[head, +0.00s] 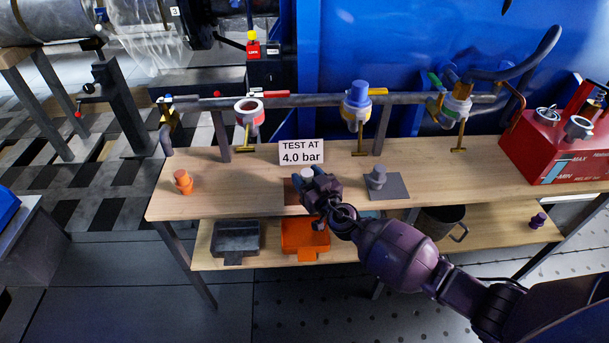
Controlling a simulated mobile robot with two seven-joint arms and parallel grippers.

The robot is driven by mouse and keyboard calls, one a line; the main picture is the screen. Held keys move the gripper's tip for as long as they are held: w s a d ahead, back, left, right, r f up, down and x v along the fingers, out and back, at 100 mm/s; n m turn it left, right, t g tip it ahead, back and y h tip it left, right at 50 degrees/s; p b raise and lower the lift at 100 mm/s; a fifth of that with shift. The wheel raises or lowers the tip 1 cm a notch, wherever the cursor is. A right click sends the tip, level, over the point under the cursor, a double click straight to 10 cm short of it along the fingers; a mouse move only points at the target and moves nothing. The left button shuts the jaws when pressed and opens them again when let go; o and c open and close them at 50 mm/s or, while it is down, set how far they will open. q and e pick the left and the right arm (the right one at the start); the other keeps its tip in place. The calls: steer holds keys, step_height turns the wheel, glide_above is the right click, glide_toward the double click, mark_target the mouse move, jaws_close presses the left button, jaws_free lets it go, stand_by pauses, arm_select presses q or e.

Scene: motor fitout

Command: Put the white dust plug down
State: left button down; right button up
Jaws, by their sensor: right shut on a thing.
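The white dust plug (307,172) shows just beyond the fingers of my right gripper (313,181). The gripper is shut on it, over the wooden bench (235,190) in front of the test sign. The fingers hide the plug's lower part, so I cannot tell whether it touches the surface. A reddish-brown patch (290,192) shows on the bench beside the gripper. My left gripper is out of view.
A grey plug (377,178) stands on a grey mat (392,191) to the right. An orange plug (183,182) stands at the left. The sign (301,152) and pipe rail stand behind. A red pump box (555,140) sits at the right.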

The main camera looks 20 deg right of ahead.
steer(key=shift+w+a, duration=0.2)
steer(key=shift+w, duration=0.6)
steer(key=shift+f, duration=0.3)
steer(key=shift+s, duration=0.1)
steer(key=shift+f, duration=0.25)
steer(key=o, duration=1)
steer(key=shift+c, duration=0.2)
steer(key=shift+r, duration=0.1)
